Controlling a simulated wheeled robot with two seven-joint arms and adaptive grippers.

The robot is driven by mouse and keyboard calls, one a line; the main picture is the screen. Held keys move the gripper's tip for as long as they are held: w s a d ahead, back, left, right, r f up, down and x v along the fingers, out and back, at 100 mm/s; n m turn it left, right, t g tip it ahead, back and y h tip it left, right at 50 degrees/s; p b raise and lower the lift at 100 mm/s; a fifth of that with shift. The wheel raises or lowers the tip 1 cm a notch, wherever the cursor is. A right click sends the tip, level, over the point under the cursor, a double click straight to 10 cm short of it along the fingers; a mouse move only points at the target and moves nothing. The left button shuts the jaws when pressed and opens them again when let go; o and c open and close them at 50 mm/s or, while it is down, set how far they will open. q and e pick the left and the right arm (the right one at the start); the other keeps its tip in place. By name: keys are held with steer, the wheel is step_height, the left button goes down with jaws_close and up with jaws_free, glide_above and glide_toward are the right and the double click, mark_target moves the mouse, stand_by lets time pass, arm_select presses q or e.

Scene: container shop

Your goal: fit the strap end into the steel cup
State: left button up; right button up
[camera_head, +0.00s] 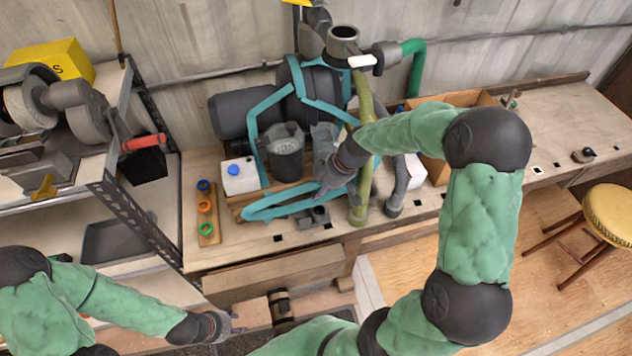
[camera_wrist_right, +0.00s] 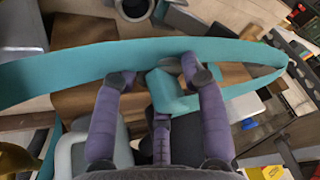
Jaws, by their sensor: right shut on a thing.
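The teal strap (camera_head: 290,206) forms a long narrow loop at the front of the bench, and other parts of it rise around the machine behind. In the right wrist view the strap (camera_wrist_right: 60,70) runs across the picture. My right gripper (camera_head: 325,188) is shut on it, its purple fingers (camera_wrist_right: 158,75) around a folded teal piece. A small grey round cup with a dark opening (camera_wrist_right: 133,8), apparently the steel cup, stands beyond the strap, apart from it. In the head view it is hard to make out. My left gripper (camera_head: 231,325) is low at left, away from the strap; its fingers are unclear.
A dark bucket (camera_head: 286,160) and a white container with a blue cap (camera_head: 240,177) stand behind the strap. A board with coloured rings (camera_head: 206,215) lies at left. Green and grey hoses (camera_head: 362,190) come down at right. The bench's right part is mostly clear.

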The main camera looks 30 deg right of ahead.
steer(key=shift+s+f, duration=0.2)
steer(key=shift+f, duration=0.2)
steer(key=shift+w+f+b, duration=0.1)
steer(key=shift+f+b, duration=1.65)
steer(key=shift+f, duration=0.7)
steer(key=shift+f+b, duration=0.6)
steer(key=shift+b, duration=0.05)
steer(key=shift+b, duration=0.45)
steer(key=shift+f+b, duration=0.4)
steer(key=shift+b, duration=0.1)
steer(key=shift+s+a+f+b, duration=0.1)
steer(key=shift+s+f+b, duration=0.1)
steer(key=shift+f+b, duration=0.15)
